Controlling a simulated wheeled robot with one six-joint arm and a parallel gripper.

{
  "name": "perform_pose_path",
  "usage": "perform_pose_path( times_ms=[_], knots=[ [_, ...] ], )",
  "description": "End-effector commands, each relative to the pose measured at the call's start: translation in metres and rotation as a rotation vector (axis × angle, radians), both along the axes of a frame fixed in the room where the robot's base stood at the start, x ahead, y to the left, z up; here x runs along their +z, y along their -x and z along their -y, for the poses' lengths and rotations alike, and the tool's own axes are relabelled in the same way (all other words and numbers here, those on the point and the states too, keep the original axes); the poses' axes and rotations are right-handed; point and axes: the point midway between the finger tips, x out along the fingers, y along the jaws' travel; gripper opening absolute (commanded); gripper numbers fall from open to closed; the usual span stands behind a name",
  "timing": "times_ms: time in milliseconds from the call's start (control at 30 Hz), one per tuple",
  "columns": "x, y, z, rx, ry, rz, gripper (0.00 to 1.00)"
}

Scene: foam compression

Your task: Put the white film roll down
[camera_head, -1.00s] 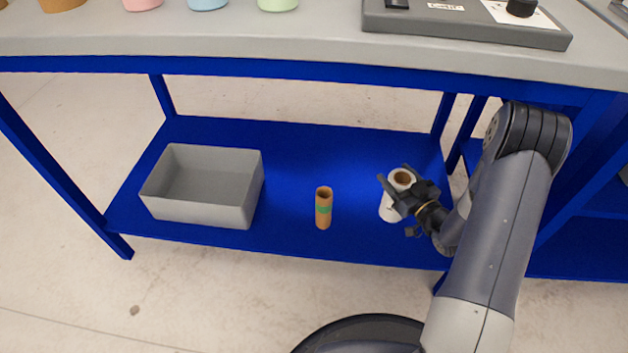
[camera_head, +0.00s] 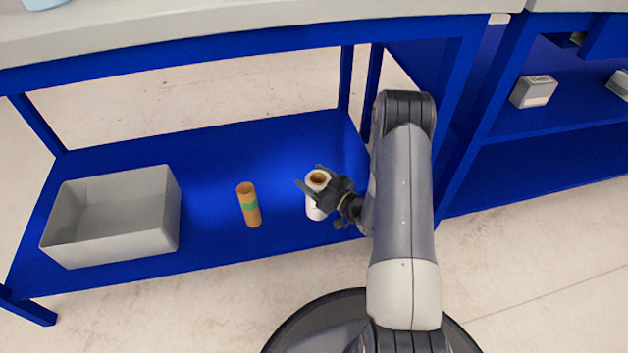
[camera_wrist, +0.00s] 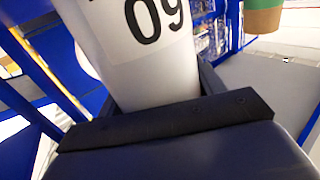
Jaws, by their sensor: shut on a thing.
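The white film roll (camera_head: 314,209) stands upright at the right part of the blue lower shelf (camera_head: 210,158). Its brown core shows at the top. My gripper (camera_head: 318,188) reaches in from the right and is shut on the roll near its upper part. In the wrist view the roll (camera_wrist: 150,70) fills the middle between the fingers, with a black "09" on its white side. The roll's base looks to be at the shelf surface, but I cannot tell whether it touches.
An orange-brown tube with a green band (camera_head: 249,205) stands left of the roll. A grey open bin (camera_head: 152,237) sits at the shelf's left. A blue shelf leg (camera_head: 345,78) stands behind. Small grey boxes (camera_head: 533,91) lie on the right-hand rack.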

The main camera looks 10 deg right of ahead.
Motion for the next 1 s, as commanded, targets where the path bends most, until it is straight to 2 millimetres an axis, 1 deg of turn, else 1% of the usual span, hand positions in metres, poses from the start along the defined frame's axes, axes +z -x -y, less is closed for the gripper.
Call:
perform_pose_path(
  times_ms=[100, 200, 233, 467, 500, 700, 800, 867, 1000],
  knots=[
    [0.002, 0.0, 0.0, 0.0, 0.0, 0.002, 0.13],
    [-0.001, 0.0, 0.0, 0.0, -0.001, 0.001, 0.13],
    [-0.002, 0.0, 0.0, 0.0, -0.001, -0.001, 0.65],
    [-0.001, 0.0, 0.0, 0.0, 0.0, 0.0, 0.84],
    [-0.001, 0.0, 0.0, 0.0, 0.0, 0.0, 0.86],
    [-0.001, 0.0, 0.0, 0.0, 0.0, 0.0, 0.86],
    [0.002, 0.0, 0.0, 0.0, 0.001, 0.001, 0.86],
    [0.002, 0.005, 0.004, -0.002, -0.001, -0.003, 0.86],
    [0.004, 0.025, 0.018, -0.005, -0.003, -0.005, 0.86]
  ],
)
